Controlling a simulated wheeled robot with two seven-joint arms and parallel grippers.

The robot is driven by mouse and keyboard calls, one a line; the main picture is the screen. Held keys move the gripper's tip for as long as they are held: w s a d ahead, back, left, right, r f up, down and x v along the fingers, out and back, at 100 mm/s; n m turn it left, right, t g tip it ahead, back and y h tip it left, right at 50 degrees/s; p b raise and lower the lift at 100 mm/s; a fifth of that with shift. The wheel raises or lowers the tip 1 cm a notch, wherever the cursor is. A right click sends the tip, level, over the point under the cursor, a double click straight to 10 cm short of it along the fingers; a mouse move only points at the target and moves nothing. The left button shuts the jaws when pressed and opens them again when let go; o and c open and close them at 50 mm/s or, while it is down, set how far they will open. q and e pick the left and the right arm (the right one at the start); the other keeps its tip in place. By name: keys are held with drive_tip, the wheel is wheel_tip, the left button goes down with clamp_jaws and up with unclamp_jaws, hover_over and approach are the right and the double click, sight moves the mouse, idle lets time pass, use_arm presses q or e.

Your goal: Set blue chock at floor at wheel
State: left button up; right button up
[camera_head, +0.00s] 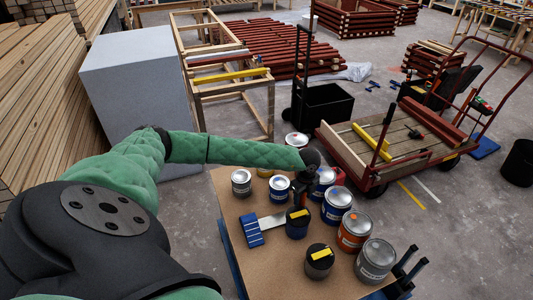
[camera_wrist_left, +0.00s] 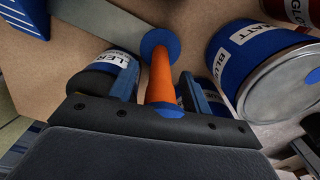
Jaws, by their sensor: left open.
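The blue chock (camera_head: 250,232) is a ribbed block lying on the brown worktop, joined by a flat grey bar to an upright orange handle. The block shows at the upper left of the left wrist view (camera_wrist_left: 27,15). The orange handle (camera_wrist_left: 161,75) rises from a blue disc at the bar's end. My left gripper (camera_head: 307,190) is over this end of the bar and hides the handle in the head view. In the left wrist view its open fingers (camera_wrist_left: 160,90) stand either side of the handle. The cart's dark front wheel (camera_head: 376,190) stands on the floor at right.
Several paint tins crowd the worktop (camera_head: 235,197), including a blue tin (camera_head: 336,205), an orange tin (camera_head: 354,232) and a grey tin (camera_head: 375,262). The red-framed cart (camera_head: 345,165) stands beyond it. A blue pad (camera_head: 484,148) lies by the cart. Grey floor is open at lower right.

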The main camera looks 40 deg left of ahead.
use_arm(q)
drive_tip(key=shift+f, duration=0.25)
drive_tip(key=shift+c, duration=0.2)
clamp_jaws()
drive_tip(key=shift+r, duration=0.1)
